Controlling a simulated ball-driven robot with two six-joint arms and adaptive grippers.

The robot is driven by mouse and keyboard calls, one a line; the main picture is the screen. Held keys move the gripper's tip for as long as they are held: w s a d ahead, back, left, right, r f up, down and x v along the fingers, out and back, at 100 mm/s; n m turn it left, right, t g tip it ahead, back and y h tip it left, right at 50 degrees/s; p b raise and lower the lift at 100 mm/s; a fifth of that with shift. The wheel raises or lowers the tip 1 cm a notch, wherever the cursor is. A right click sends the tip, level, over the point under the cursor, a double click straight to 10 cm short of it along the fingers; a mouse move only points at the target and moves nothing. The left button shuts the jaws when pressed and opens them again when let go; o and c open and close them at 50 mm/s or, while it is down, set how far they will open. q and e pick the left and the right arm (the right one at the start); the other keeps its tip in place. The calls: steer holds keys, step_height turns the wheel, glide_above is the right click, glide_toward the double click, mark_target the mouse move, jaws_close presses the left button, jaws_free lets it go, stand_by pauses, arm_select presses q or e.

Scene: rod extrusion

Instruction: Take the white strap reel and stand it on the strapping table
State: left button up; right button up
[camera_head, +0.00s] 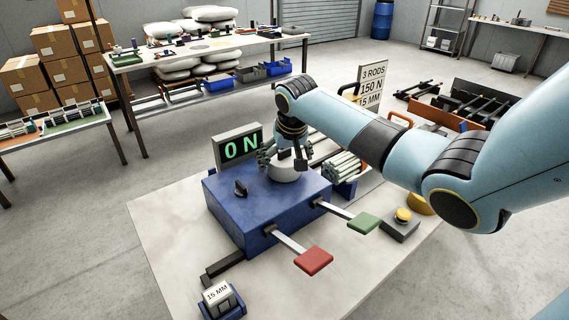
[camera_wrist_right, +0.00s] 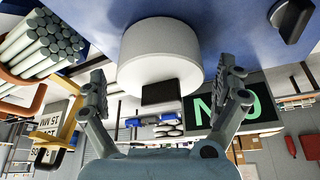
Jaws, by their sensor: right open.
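A white, drum-shaped round body (camera_head: 284,174) sits on top of the blue machine box (camera_head: 240,205). It also shows large in the right wrist view (camera_wrist_right: 160,50). I cannot tell whether it is the strap reel. My right gripper (camera_head: 285,158) is over the box at this white body. Its two fingers are spread wide, one to each side of the body in the wrist view, with gaps showing; nothing is held. No table is clearly marked as the strapping table; a long workbench (camera_head: 225,47) with small items stands at the back. My left gripper is out of view.
A "0 N" display (camera_head: 238,146) stands behind the box, and a rod bundle (camera_head: 343,168) lies beside it. Red (camera_head: 314,261) and green (camera_head: 364,223) levers stick out in front. A "15 MM" block (camera_head: 218,294) sits at the front left. Floor is open at left.

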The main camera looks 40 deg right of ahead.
steer(key=shift+x, duration=1)
steer(key=shift+c, duration=1.5)
steer(key=c, duration=0.9)
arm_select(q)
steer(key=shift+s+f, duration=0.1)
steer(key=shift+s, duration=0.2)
arm_select(e)
steer(key=shift+c, duration=0.3)
